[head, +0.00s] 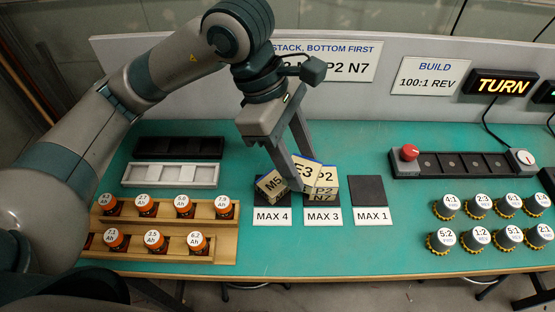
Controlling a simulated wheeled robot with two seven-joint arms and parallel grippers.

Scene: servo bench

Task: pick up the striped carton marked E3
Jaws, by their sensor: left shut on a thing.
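The carton marked E3 (308,168) is pale with a blue line along its upper edge. It sits tilted at the middle of the bench, close against the other cartons. My left gripper (300,174) reaches down from above and is shut on the E3 carton. One finger covers part of its left side. Whether the carton touches what is under it I cannot tell. My right gripper is not in view.
A tilted carton marked M5 (270,186) is just left, over the MAX 4 label (272,216). Cartons marked P2 (326,178) and N7 (318,198) are stacked by MAX 3. The dark MAX 1 pad (368,190) is bare. Orange-capped jars (184,206) stand left.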

